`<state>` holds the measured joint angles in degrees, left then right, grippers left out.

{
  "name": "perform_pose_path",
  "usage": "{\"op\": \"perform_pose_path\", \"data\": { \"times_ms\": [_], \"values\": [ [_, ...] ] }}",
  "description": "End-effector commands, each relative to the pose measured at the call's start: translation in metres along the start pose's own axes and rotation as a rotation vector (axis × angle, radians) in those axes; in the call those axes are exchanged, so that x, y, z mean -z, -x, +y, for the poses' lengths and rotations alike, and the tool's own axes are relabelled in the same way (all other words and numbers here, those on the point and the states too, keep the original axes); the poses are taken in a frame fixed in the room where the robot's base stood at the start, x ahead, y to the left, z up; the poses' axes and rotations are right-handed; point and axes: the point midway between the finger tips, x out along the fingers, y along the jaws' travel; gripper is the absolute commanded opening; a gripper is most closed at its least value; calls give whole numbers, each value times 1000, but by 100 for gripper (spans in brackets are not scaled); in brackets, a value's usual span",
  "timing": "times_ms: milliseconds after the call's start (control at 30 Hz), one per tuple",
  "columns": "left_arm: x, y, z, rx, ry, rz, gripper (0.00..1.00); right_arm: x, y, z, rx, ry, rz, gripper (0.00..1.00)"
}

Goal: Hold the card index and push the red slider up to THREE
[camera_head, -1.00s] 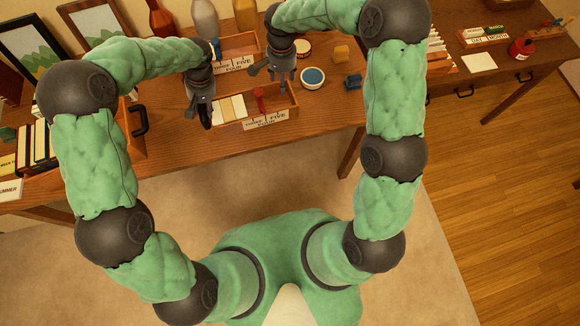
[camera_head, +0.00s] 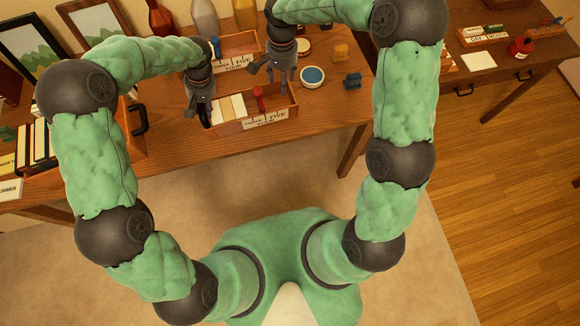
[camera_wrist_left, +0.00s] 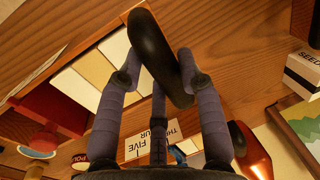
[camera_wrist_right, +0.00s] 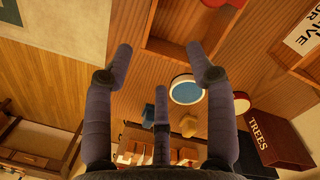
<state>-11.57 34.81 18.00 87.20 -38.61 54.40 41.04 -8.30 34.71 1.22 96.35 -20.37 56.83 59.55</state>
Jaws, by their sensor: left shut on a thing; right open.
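The card index (camera_head: 226,128) is an open wooden box on the desk, with pale cards (camera_head: 229,108) in its left part and a white label (camera_head: 265,120) on its near side. The red slider (camera_head: 259,98) stands upright right of the cards, above the left half of the label. My left gripper (camera_head: 198,108) is shut on the black handle (camera_wrist_left: 160,58) at the box's left end. My right gripper (camera_head: 281,86) is open and empty, just behind and right of the red slider, with a visible gap. The right wrist view shows its parted fingers (camera_wrist_right: 159,48).
A second index with a blue slider (camera_head: 216,46) stands behind. A blue-topped round pot (camera_head: 312,77), a blue block (camera_head: 352,81) and a yellow block (camera_head: 341,53) sit to the right. Bottles (camera_head: 205,18) line the back. Desk between the blocks and the right edge is clear.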

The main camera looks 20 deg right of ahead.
Motion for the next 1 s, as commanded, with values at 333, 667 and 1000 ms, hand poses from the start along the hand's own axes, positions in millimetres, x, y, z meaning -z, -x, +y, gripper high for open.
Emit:
{"op": "perform_pose_path", "data": {
  "times_ms": [333, 667, 1000],
  "values": [
    [0, 0, 0, -1, 1, 1, 8, -25, -53, 17, -13, 64, -77, 56],
    [0, 0, 0, -1, 1, 1, 8, -53, -97, 36, -19, 119, -150, 56],
    [0, 0, 0, -1, 1, 1, 8, -87, -138, 59, -19, 169, -228, 56]
  ]
}}
